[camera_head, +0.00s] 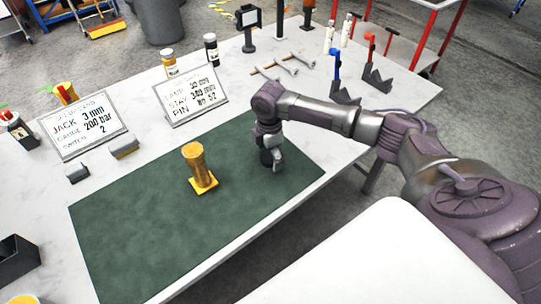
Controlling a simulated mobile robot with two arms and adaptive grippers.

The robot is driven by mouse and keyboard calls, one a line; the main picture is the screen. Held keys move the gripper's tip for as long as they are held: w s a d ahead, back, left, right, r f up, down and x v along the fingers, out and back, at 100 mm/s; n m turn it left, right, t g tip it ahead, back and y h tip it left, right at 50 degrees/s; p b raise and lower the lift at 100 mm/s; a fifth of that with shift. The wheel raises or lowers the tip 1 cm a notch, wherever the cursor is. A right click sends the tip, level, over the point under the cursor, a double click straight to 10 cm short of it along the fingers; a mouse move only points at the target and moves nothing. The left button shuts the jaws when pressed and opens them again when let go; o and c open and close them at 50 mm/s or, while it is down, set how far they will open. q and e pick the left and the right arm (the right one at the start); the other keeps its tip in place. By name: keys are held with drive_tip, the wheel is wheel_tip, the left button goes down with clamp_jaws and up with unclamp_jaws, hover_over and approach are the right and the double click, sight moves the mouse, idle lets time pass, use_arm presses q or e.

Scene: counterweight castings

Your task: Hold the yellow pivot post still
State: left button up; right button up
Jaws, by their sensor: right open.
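The yellow pivot post (197,170) stands upright on a square yellow base on the green mat (130,235). My right gripper (275,165) is above the right part of the mat, to the right of the post and apart from it. It points downward and is open, with nothing seen between its fingers. My right arm reaches in from the right side. My left gripper does not show.
Two signs (82,127) (190,95) stand behind the mat with small grey blocks (123,147) near them. The mat around the post is clear.

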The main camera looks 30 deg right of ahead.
sight(269, 156)
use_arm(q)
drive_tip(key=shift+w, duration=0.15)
use_arm(e)
drive_tip(key=c, duration=0.8)
drive_tip(key=shift+r, duration=0.1)
drive_tip(key=shift+r, duration=0.6)
wheel_tip(269, 156, up, 3)
drive_tip(key=shift+f+b, duration=0.1)
drive_tip(key=shift+b, duration=0.5)
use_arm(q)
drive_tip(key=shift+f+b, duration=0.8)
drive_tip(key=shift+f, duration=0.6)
use_arm(e)
drive_tip(key=shift+s+d+r, duration=1)
drive_tip(key=shift+s+r, duration=0.15)
drive_tip(key=shift+s, duration=0.55)
drive_tip(key=shift+s+d+r, duration=0.95)
drive_tip(key=shift+s+r, duration=0.15)
drive_tip(key=shift+s, duration=0.55)
drive_tip(key=shift+s+d+r, duration=1)
drive_tip(key=shift+s+r, duration=0.15)
drive_tip(key=shift+s, duration=0.55)
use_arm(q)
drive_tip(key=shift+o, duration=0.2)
